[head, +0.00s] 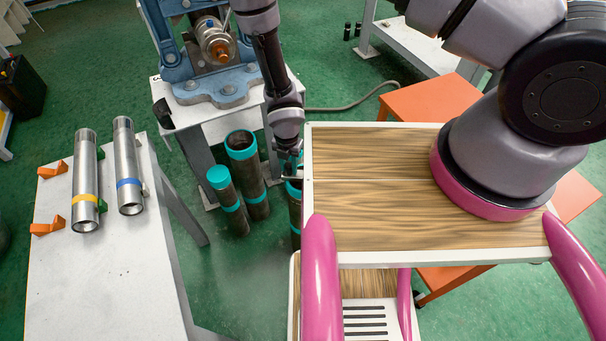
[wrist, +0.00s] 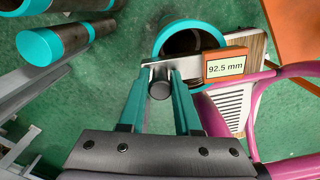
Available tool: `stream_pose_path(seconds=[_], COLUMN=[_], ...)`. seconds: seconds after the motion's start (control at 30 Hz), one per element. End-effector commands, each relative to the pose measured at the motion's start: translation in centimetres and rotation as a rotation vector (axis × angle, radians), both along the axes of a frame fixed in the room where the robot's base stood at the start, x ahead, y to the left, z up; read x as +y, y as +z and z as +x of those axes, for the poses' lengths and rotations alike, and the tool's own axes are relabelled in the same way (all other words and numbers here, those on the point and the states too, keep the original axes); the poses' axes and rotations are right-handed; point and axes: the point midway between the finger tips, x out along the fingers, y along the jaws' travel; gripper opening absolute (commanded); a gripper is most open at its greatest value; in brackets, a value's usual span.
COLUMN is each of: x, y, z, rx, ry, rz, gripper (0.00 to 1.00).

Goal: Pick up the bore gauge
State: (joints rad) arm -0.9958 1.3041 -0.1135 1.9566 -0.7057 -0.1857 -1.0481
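The bore gauge shows in the wrist view as a flat silver bar (wrist: 207,63) with a dark round handle (wrist: 160,88) and an orange tag (wrist: 226,67) reading 92.5 mm. My gripper (wrist: 161,78) has its teal fingers on both sides of the handle, seemingly closed against it. The bar lies across the top of a teal-rimmed dark pipe (wrist: 182,42); I cannot tell whether it touches the rim. In the head view, my gripper (head: 291,170) is small beside the left edge of my wooden deck, and the bar (head: 292,178) is partly hidden.
Several dark pipes with teal bands, such as this one (head: 243,170), stand on the green floor. A white bench (head: 60,280) at left holds two steel pipes, one yellow-banded (head: 85,185), one blue-banded (head: 127,165). A blue vise (head: 215,85) stands on a white table behind.

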Motion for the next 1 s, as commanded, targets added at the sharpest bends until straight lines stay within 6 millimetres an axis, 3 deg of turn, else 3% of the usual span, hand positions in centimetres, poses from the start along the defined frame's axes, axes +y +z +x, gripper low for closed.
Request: stream_pose_path(seconds=[0.03, 0.07, 1.0], x=[0.0, 0.0, 0.0], y=[0.01, 0.01, 0.04], z=[-0.01, -0.01, 0.0], rx=[0.0, 0.0, 0.0], ry=[0.0, 0.0, 0.0], rz=[0.0, 0.0, 0.0], gripper=[0.09, 0.0, 0.0])
